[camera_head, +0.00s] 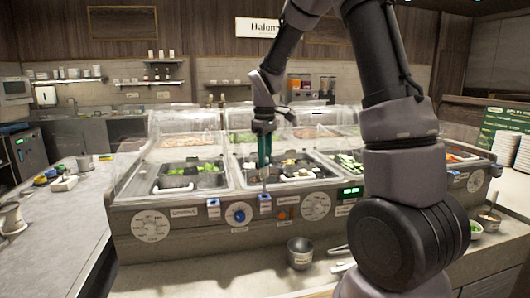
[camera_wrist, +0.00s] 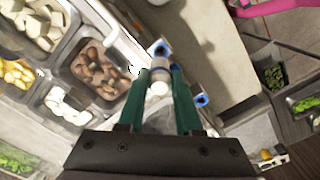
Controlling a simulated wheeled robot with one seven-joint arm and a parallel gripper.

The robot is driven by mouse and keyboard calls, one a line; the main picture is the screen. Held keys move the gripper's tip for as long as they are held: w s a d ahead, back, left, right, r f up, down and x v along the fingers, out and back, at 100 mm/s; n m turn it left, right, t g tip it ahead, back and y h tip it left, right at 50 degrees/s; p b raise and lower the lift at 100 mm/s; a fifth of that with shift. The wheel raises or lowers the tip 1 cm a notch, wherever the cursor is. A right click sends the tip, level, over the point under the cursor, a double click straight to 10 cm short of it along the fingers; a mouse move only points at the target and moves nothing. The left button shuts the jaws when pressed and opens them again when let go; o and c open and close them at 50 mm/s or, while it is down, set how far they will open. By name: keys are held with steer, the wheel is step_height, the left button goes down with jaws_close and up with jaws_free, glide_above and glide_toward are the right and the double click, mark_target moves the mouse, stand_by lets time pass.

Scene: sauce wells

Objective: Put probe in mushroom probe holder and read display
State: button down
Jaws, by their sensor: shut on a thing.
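My gripper (camera_head: 264,165) is above the front part of the sauce-well counter, fingers pointing down. In the wrist view its two green fingers (camera_wrist: 160,78) are shut on a probe (camera_wrist: 158,88) with a pale, whitish body. A small blue-and-white holder (camera_wrist: 161,50) shows just beyond the fingertips; I cannot tell whether the probe touches it. Another blue holder (camera_wrist: 202,101) is to the right of the fingers. Brown mushrooms (camera_wrist: 97,68) fill a well left of the fingers.
Clear lids (camera_head: 185,120) stand over the wells behind my gripper. The front panel has dials (camera_head: 151,226) and a blue knob (camera_head: 239,213). The left counter (camera_head: 70,225) has clear room.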

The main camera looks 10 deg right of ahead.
mark_target(265, 178)
steer(key=shift+f, duration=3.05)
stand_by(1.1)
steer(key=c, duration=0.5)
jaws_free()
step_height(265, 178, up, 10)
steer(key=shift+f, duration=0.2)
steer(key=shift+r, duration=0.6)
stand_by(0.7)
